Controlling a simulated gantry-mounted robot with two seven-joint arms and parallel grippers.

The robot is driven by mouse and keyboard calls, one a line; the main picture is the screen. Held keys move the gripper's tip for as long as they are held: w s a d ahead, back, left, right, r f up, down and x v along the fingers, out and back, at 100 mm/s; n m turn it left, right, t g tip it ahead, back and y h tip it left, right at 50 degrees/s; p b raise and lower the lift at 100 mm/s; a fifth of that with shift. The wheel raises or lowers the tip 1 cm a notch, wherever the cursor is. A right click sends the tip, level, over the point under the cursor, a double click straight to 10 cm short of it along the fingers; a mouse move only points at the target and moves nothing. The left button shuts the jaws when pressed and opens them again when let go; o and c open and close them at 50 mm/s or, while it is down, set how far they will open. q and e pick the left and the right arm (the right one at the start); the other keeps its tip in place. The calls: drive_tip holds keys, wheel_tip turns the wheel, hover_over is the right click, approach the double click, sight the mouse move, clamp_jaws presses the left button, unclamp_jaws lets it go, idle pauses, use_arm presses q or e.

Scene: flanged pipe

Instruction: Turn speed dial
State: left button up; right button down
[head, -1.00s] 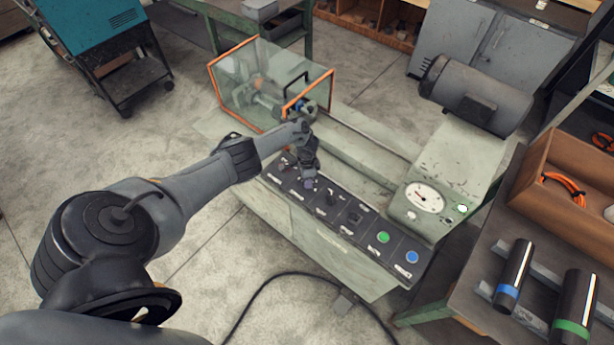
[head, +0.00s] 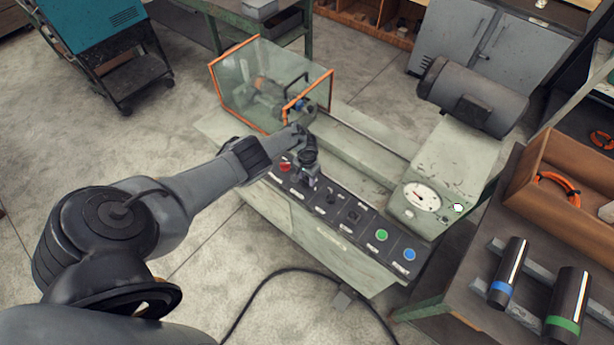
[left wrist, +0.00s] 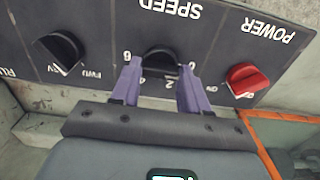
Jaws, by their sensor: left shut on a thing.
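The speed dial (left wrist: 160,60) is a black knob under the SPEED label on the dark control panel, which appears upside down in the left wrist view. My left gripper (left wrist: 159,72) has its two purple fingers on either side of the knob and is shut on it. In the head view my left gripper (head: 308,178) reaches down to the left part of the control panel (head: 367,230) and hides the dial. The dial's exact pointer setting cannot be read. My right gripper is not in view.
A red POWER knob (left wrist: 246,80) and a black FWD/REV knob (left wrist: 59,52) flank the dial. Green (head: 382,235) and blue (head: 409,254) buttons sit further right. An orange-framed clear guard (head: 270,85) stands behind. A gauge (head: 422,197) is at right.

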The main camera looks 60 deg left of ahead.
sight(307, 179)
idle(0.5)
use_arm(q)
drive_tip(key=o, duration=1.1)
drive_tip(key=shift+c, duration=0.2)
drive_tip(key=shift+r, duration=0.1)
drive_tip(key=shift+r+p, duration=0.55)
drive_tip(key=shift+p, duration=0.05)
wheel_tip(307, 179, up, 10)
drive_tip(key=p, duration=0.7)
drive_tip(key=shift+f, duration=0.2)
